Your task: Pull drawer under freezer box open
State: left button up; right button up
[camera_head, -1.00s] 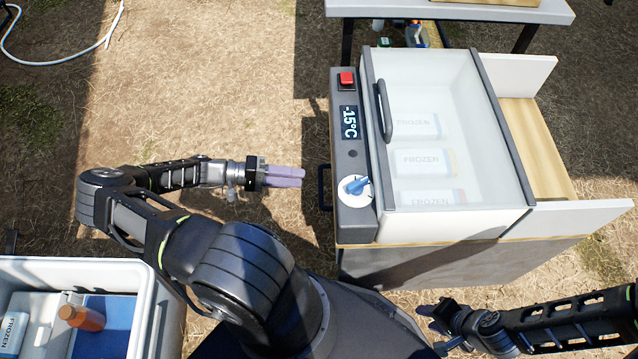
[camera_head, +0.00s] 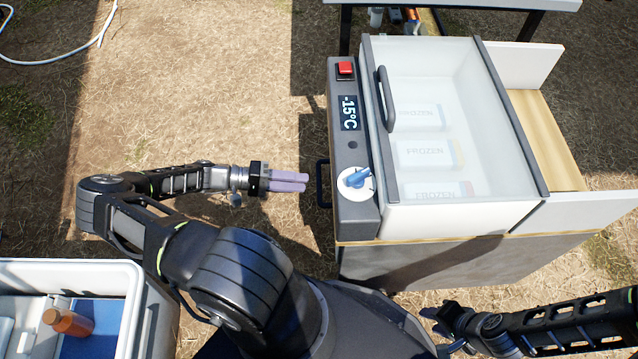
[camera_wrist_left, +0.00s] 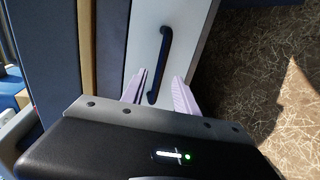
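The freezer box (camera_head: 385,222) has a clear lid and stands on a cabinet (camera_head: 420,262). The drawer's dark bar handle (camera_head: 323,183) sticks out on the cabinet's left side. In the left wrist view, the handle (camera_wrist_left: 163,55) is on a pale drawer front (camera_wrist_left: 185,25), which looks shut. My left gripper (camera_head: 306,182) points at the handle, a short gap away in the head view. In the left wrist view, its pale fingers (camera_wrist_left: 160,78) are apart, with the handle's near end appearing between them. My right gripper (camera_head: 425,318) is away at lower right; its fingers are unclear.
The box carries a red button (camera_head: 345,69), a display (camera_head: 349,113) and a blue knob (camera_head: 356,179). Several frozen packs lie under the lid. A white cooler (camera_head: 135,310) with an orange bottle (camera_head: 68,321) stands at lower left.

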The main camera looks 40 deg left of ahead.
aim_at(319, 183)
pick_arm(q)
jog(key=b+x, duration=0.1)
jog(key=x, duration=0.5)
jog(key=shift+w+d, duration=0.1)
jog(key=shift+c, duration=0.2)
grip_shut()
dwell(1.1)
